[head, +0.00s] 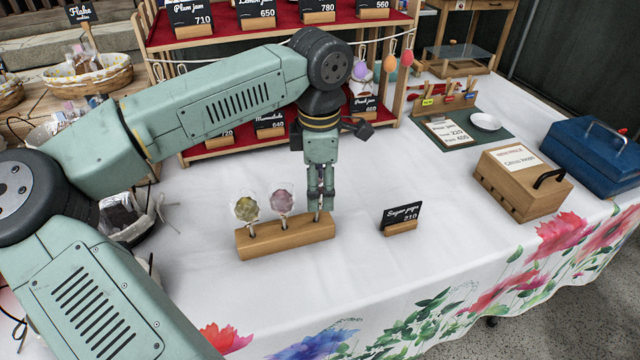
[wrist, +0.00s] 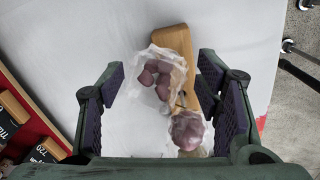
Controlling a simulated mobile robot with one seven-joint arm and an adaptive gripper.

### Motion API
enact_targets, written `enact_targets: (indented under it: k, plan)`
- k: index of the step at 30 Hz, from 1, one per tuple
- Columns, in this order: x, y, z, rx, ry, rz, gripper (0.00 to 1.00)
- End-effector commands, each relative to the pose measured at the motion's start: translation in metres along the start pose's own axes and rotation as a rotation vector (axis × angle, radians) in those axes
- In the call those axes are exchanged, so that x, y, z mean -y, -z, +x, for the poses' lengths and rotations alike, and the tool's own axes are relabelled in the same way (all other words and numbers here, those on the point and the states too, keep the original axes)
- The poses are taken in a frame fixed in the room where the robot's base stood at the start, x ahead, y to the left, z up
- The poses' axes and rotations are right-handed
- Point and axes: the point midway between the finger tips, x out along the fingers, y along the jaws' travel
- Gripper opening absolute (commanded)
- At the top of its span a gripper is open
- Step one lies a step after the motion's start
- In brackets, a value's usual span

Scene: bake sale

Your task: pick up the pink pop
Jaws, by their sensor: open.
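A wooden stand (head: 290,238) holds wrapped pops on sticks on the white table. In the head view a yellow-green pop (head: 246,208) is at the left and a pink pop (head: 281,200) is in the middle. My gripper (head: 323,200) points down over the stand's right end, to the right of the pink pop. A stick shows there, its top hidden by the fingers. Another wrapped purplish pop (wrist: 158,78) lies farther out; I cannot tell which is the pink one.
A "Sugar pops" sign (head: 402,218) stands right of the stand. A wooden box (head: 522,184) and a blue case (head: 596,155) are farther right. A red tiered shelf (head: 230,145) with price signs is behind my arm. The table between sign and front edge is clear.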

Motion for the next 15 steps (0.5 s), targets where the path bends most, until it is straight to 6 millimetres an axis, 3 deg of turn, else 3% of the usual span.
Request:
enact_targets:
  k: [4,11,15]
  plan:
    - [-0.0002,-0.0003,0.0135,0.001,0.000,0.000,0.58]
    - [-0.0004,-0.0005,0.0154,0.001,-0.001,0.000,0.58]
    - [-0.0005,-0.0005,0.0152,0.001,-0.001,0.000,0.50]
